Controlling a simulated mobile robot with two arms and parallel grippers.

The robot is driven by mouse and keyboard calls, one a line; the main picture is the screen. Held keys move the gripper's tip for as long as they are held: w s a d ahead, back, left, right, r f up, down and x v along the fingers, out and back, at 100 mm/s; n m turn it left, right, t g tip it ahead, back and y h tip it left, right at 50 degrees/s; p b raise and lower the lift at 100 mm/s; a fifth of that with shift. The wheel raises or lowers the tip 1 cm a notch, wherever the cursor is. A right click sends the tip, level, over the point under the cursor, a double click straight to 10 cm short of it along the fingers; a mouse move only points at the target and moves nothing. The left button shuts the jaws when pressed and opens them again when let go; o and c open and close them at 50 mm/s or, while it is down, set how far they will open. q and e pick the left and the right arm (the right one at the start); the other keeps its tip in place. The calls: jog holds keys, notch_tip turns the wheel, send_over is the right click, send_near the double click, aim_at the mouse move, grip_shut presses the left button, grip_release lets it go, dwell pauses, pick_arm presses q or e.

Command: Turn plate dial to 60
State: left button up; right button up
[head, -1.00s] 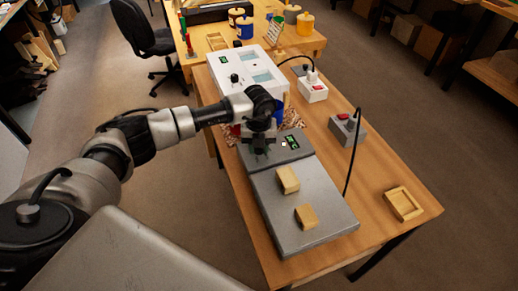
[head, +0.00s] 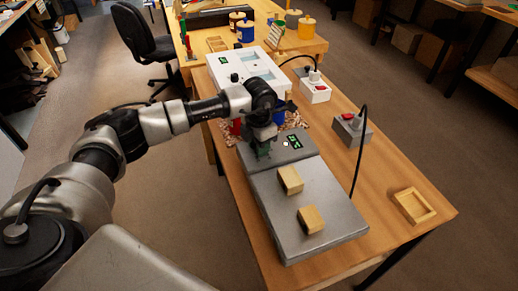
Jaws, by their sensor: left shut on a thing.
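The grey hot plate (head: 262,205) lies on the wooden bench, with a raised control panel at its far end. A small green-lit display (head: 295,142) shows on that panel; its digits are too small to read. My left gripper (head: 264,152) points down at the left part of the panel and is shut on the plate dial, which its fingers hide. Two wooden blocks (head: 290,180) (head: 311,219) rest on the flat plate. My right gripper is not in view.
A white device (head: 247,68) with a display stands behind the plate. A white switch box (head: 315,90) and a grey switch box (head: 350,131) with a cable stand to the right. A shallow wooden tray (head: 414,206) lies near the right front edge. Bare bench lies between.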

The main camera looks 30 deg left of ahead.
pick_arm(q)
jog(key=m+b, duration=0.2)
jog(key=m, duration=0.2)
jog(key=shift+w+m, duration=0.1)
jog(key=shift+m, duration=0.2)
jog(key=m+b, duration=0.2)
jog(key=m, duration=0.1)
jog(key=shift+a+m, duration=0.1)
jog(key=shift+m, duration=0.3)
jog(key=m+b, duration=0.2)
jog(key=m, duration=0.2)
jog(key=shift+w, duration=0.1)
jog(key=m+b, duration=0.1)
jog(key=m, duration=0.3)
jog(key=shift+r+b, duration=0.1)
jog(key=shift+b, duration=0.2)
jog(key=shift+m, duration=0.8)
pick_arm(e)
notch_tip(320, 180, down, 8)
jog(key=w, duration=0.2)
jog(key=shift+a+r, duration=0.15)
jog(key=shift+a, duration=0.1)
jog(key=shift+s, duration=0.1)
pick_arm(q)
jog(key=o, duration=0.9)
